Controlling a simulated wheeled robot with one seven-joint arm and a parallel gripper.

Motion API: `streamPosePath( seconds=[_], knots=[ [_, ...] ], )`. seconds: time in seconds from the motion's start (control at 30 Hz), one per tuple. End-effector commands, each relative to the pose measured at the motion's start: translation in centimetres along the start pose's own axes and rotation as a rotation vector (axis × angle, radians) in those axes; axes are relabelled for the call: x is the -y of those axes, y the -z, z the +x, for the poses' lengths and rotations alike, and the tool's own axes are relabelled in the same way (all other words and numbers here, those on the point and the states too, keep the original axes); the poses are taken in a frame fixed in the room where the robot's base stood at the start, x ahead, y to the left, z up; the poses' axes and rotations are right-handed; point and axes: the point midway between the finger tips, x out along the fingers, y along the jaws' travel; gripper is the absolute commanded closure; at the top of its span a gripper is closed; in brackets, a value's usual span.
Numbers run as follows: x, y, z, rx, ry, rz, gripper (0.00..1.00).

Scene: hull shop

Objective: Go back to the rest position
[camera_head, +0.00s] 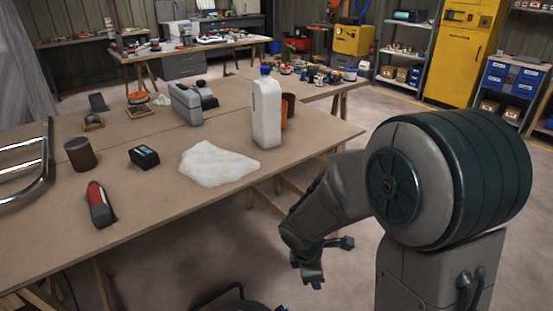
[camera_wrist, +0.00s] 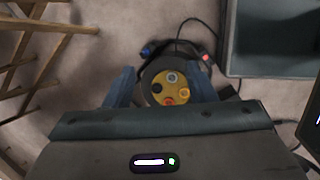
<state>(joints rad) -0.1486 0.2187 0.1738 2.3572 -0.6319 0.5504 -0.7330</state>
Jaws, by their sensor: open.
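My gripper (camera_wrist: 160,82) shows in the wrist view as two blue fingers spread well apart, with nothing held between them. In the head view my gripper (camera_head: 316,278) hangs low in front of the workbench's right end, below the bench top and over the floor. The arm is bent, with its forearm reaching down and left from the large round joint at the right. The fingertips are small and partly hidden in the head view.
A workbench (camera_head: 150,205) on trestles holds a white bottle (camera_head: 266,112), a white cloth (camera_head: 215,163), a red-black tool (camera_head: 99,205) and a metal frame (camera_head: 40,165). Below my gripper, a cable reel (camera_wrist: 170,88) lies on the floor. A grey bin (camera_wrist: 270,74) stands beside it.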

Motion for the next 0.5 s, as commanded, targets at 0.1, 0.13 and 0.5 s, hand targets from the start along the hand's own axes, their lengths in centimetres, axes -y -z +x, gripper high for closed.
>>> streamPosePath(
  seconds=[0.1, 0.13, 0.5],
  knots=[
    [0.2, -3.7, -6.3, 0.005, -0.010, 0.290, 0.50],
    [0.4, -4.5, -7.6, 0.003, -0.009, 0.363, 0.50],
    [4.7, -10.8, -21.6, -0.107, 0.041, 1.212, 0.50]
  ],
)
